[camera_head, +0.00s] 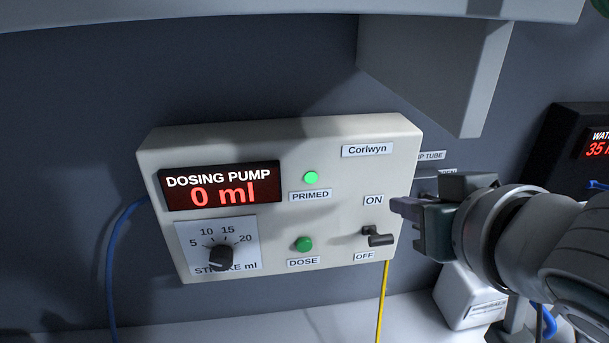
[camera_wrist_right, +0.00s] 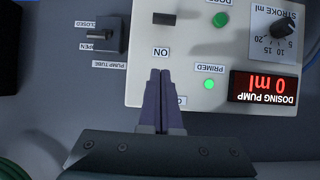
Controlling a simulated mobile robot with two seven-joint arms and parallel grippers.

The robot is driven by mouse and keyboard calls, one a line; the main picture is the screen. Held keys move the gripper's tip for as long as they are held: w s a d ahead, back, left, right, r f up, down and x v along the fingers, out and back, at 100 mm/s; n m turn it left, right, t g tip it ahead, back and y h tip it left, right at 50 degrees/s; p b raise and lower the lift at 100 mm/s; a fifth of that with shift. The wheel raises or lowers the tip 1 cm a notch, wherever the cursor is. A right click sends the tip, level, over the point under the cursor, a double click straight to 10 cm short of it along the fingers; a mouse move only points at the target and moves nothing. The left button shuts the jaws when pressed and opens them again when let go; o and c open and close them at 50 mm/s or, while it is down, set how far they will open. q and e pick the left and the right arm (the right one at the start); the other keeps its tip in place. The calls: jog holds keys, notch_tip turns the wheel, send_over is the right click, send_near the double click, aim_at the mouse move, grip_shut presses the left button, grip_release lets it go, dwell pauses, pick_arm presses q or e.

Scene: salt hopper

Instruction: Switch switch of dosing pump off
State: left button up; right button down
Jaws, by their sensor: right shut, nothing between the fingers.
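The dosing pump (camera_head: 290,130) is a pale box on the wall. Its red display (camera_head: 221,187) reads "DOSING PUMP 0 ml". The switch (camera_head: 380,239) is a short dark lever at the pump's lower right, between the ON label (camera_head: 374,200) above and the OFF label (camera_head: 364,257) below. The lever appears to tilt down towards OFF. It also shows in the right wrist view (camera_wrist_right: 165,18), upside down. My right gripper (camera_head: 398,206) is shut and empty, just right of the ON label and above the lever, apart from it; its fingertips (camera_wrist_right: 160,73) show there too. My left gripper is out of view.
The green PRIMED lamp (camera_head: 311,178) is lit. A green DOSE button (camera_head: 304,244) and a stroke knob (camera_head: 221,257) are on the same panel. A pump tube switch (camera_wrist_right: 108,40) sits beside the pump. A grey housing (camera_head: 435,65) overhangs at upper right.

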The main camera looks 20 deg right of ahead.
aim_at(383, 241)
jog(key=x, duration=0.4)
jog(key=shift+w+f+p, duration=0.1)
jog(key=shift+w+p, duration=0.15)
jog(key=shift+p, duration=0.05)
jog(key=f, duration=0.2)
jog(key=s+f, duration=0.1)
jog(key=f, duration=0.1)
jog(key=shift+a+f, duration=0.1)
jog(key=shift+a, duration=0.05)
jog(key=shift+w, duration=0.1)
